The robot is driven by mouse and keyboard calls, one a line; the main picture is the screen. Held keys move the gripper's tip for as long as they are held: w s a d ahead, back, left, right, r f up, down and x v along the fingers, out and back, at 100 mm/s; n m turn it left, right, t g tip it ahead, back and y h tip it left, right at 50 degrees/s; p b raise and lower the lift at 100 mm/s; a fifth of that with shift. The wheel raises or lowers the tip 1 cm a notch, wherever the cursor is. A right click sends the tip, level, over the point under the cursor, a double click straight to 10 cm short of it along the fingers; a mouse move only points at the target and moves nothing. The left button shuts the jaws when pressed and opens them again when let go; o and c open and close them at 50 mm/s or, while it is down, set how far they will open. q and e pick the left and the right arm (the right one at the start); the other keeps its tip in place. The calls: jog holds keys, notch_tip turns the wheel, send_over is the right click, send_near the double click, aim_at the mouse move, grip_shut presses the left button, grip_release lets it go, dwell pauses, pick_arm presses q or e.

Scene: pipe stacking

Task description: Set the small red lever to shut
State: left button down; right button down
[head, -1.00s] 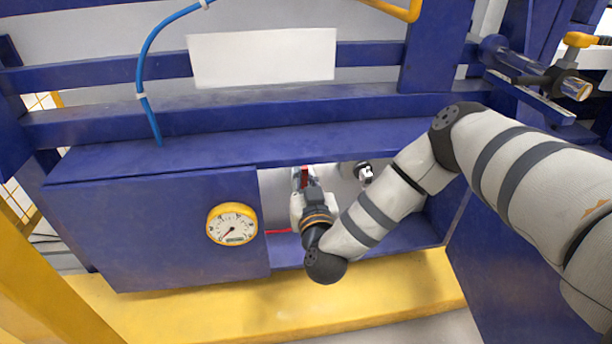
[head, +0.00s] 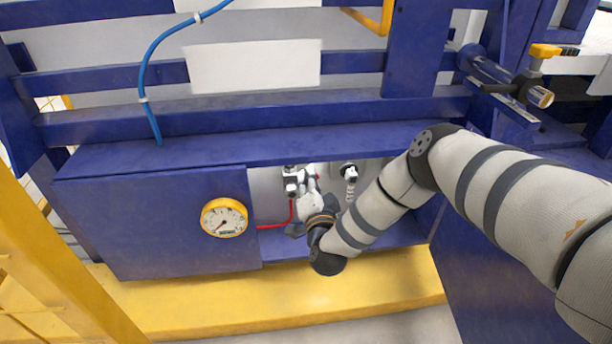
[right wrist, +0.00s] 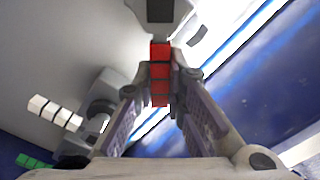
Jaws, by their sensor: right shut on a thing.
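The small red lever (right wrist: 160,72) shows as a segmented red bar between the two fingers of my right gripper (right wrist: 161,78) in the right wrist view. The fingers are closed in on it from both sides. In the head view my right gripper (head: 314,184) reaches into the recess in the blue cabinet, just right of a white and dark valve body (head: 293,180). Only a speck of red shows there, and the gripper hides most of the lever. My left gripper is not in view.
A second valve (head: 349,171) with a pale segmented handle (head: 350,190) sits right of the gripper, close to it. A round yellow gauge (head: 224,217) is on the blue panel left of the recess. A yellow ledge runs below.

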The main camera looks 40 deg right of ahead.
jog(key=shift+s+d+f+m+b, duration=0.1)
jog(key=shift+f+m+b, duration=0.15)
jog(key=shift+f+m, duration=0.7)
jog(key=shift+s+d+f+m+b, duration=0.15)
jog(key=shift+f+m+b, duration=0.1)
jog(key=shift+m, duration=1.25)
jog(key=shift+s+d+f+m+b, duration=0.15)
jog(key=shift+f+m, duration=0.45)
jog(key=shift+m, duration=0.65)
jog(key=shift+w, duration=0.1)
jog(key=c, duration=1.6)
grip_release()
jog(key=v, duration=1.2)
